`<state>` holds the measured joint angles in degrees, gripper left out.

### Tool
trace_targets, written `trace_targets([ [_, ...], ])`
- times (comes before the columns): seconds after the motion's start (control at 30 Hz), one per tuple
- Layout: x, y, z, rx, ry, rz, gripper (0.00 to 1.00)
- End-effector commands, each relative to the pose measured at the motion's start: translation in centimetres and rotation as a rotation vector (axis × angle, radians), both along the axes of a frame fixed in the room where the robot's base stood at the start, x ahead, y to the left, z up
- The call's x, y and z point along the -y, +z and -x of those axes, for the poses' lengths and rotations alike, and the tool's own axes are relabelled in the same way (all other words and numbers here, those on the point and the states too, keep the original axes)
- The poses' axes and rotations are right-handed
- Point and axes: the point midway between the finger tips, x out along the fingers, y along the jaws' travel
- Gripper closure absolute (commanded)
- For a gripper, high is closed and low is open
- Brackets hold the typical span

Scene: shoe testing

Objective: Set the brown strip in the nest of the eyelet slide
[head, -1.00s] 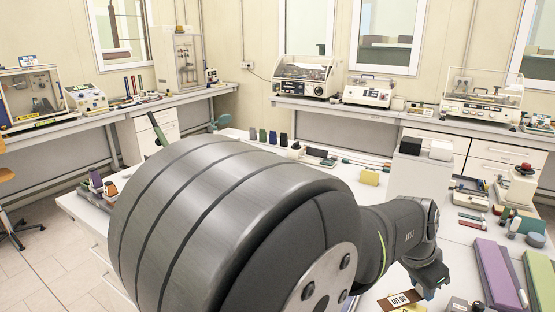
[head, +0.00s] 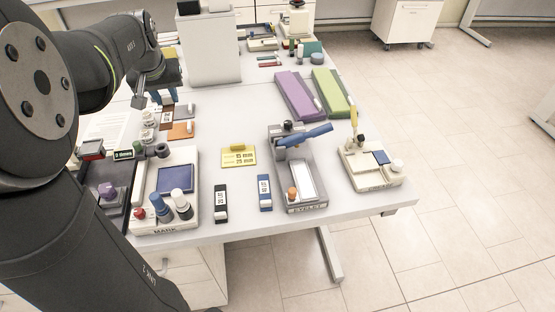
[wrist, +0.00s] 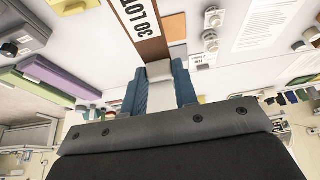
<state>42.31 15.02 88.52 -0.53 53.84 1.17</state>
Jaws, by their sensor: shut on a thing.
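The brown strip (wrist: 152,46) has a white label reading LOT and runs out from between my fingertips in the wrist view. My gripper (wrist: 160,88) has blue fingers and is shut on the strip's near end, where a pale grey piece shows. In the head view my gripper (head: 163,97) is at the upper left, with the brown strip (head: 167,114) small below it. The eyelet slide (head: 308,207) is right of centre near the table's front edge, with a blue lever above it. Its pale nest (head: 303,181) looks empty. My gripper is well away from it.
A yellow card (head: 238,156) and black and blue labelled pieces (head: 265,193) lie left of the slide. A marking station (head: 168,212) is at front left, another fixture (head: 370,168) to the right. Purple (head: 297,95) and green bars lie behind.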

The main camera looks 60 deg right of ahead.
Motion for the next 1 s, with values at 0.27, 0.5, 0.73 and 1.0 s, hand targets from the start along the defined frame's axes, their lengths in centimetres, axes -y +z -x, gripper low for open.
trace_targets([
  [0.27, 3.3, -1.0, 6.3, 0.002, -0.384, 0.006, 0.98],
  [0.5, 5.7, -1.8, 12.9, 0.003, -0.801, 0.013, 0.98],
  [0.73, 7.2, -2.4, 20.0, 0.0, -1.245, 0.022, 0.98],
  [1.0, 7.6, -2.8, 29.7, -0.008, -1.862, 0.034, 0.98],
])
